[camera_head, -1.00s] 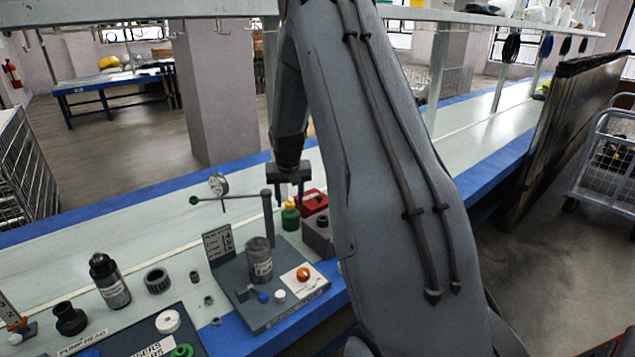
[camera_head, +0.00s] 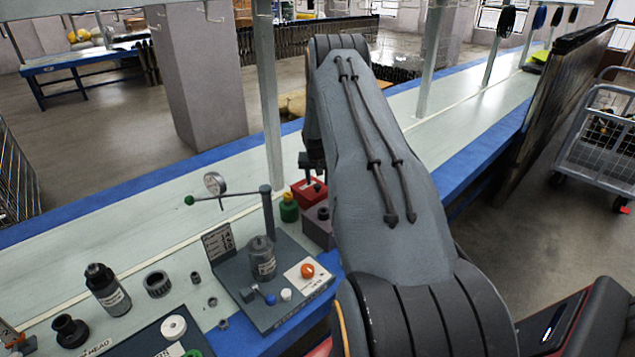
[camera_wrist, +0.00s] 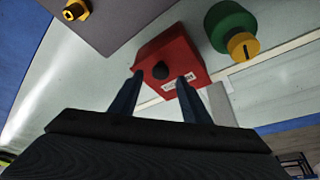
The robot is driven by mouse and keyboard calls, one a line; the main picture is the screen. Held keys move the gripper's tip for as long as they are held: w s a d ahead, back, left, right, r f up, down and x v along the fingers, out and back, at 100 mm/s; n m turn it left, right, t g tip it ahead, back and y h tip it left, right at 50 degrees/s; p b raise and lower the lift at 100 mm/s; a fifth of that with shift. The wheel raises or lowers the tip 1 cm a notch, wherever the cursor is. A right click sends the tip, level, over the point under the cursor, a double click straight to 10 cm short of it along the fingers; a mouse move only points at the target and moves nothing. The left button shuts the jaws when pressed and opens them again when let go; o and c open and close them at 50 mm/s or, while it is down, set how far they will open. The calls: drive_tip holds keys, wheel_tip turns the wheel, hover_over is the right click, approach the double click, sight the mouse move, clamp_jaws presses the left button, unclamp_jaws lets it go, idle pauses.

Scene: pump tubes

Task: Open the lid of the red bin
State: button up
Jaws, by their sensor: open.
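The red bin (camera_head: 297,196) stands on the bench in the head view, partly hidden behind my arm. In the wrist view the red bin (camera_wrist: 182,52) shows as a small box with a black knob on its red top and a white label near one edge. Its lid looks closed. My gripper (camera_wrist: 159,79) is open. Its two dark fingers appear on either side of the black knob (camera_wrist: 160,70) in the picture; I cannot tell the height gap, and no contact shows. In the head view my gripper is mostly hidden by the arm.
A grey block with a yellow fitting (camera_wrist: 76,10) is on the bin's other side.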

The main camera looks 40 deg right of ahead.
drive_tip(key=shift+x, duration=1.35)
clamp_jaws()
